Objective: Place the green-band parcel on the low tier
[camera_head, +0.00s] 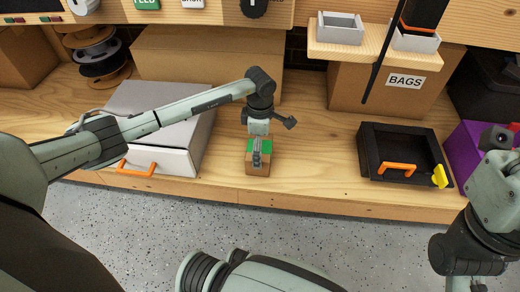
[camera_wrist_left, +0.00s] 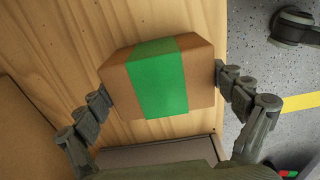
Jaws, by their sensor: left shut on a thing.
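The green-band parcel (camera_head: 257,170) is a small brown box with a green stripe over its top. It is at the front part of the wooden lower tier (camera_head: 315,172), right of the white box. My left gripper (camera_head: 259,148) comes down from above and is shut on the parcel. In the left wrist view the parcel (camera_wrist_left: 158,85) sits between the two fingers, one at each end. I cannot tell whether its underside touches the wood. My right arm shows at the right edge, but its fingers are not in view.
A white box (camera_head: 170,130) with an orange handle stands left of the parcel. A black open tray (camera_head: 405,130) with an orange handle is to the right. A BAGS carton (camera_head: 385,95) and a wide carton (camera_head: 190,62) stand behind. Bare wood lies between parcel and tray.

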